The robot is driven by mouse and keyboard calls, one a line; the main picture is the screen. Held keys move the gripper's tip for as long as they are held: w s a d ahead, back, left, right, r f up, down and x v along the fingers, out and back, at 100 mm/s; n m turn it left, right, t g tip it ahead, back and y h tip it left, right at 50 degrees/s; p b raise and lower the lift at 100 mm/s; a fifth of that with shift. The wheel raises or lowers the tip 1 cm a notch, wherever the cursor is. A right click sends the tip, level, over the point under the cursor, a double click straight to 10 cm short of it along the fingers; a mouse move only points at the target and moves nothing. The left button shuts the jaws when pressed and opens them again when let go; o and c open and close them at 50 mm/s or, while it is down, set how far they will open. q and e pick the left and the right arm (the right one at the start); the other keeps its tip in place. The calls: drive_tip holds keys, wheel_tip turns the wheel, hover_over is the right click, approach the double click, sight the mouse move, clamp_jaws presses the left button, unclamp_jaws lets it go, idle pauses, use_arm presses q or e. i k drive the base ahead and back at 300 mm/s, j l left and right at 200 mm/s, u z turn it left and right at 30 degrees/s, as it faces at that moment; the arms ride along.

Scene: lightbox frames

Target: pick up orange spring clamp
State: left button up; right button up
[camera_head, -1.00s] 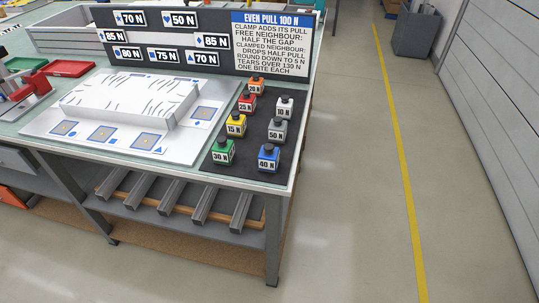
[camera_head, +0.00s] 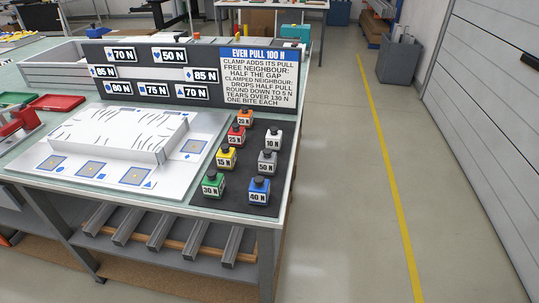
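The orange spring clamp (camera_head: 245,117) stands at the back of the dark mat (camera_head: 262,199) on the right side of the workbench. It is a small block with a dark top, and its label looks like 20 N but is small. In front of it are a red 25 N clamp (camera_head: 236,135), a white 10 N clamp (camera_head: 274,139), a yellow 15 N clamp (camera_head: 226,157), a grey 50 N clamp (camera_head: 267,162), a green 30 N clamp (camera_head: 213,184) and a blue 40 N clamp (camera_head: 259,190). Neither of my grippers is in view.
A white block (camera_head: 118,138) sits on a light plate with blue-marked squares, left of the mat. A dark sign board (camera_head: 150,75) stands behind. Red trays (camera_head: 56,103) lie at the left. The floor right of the bench is clear along a yellow line (camera_head: 385,160).

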sight(245, 119)
drive_tip(key=i+l+u, duration=0.15)
drive_tip(key=u, duration=0.25)
drive_tip(key=i+l+u, duration=0.1)
drive_tip(key=u, duration=0.3)
drive_tip(key=l+u, duration=0.35)
drive_tip(key=i+l+u, duration=0.1)
drive_tip(key=l+u, duration=0.3)
drive_tip(key=j, duration=0.15)
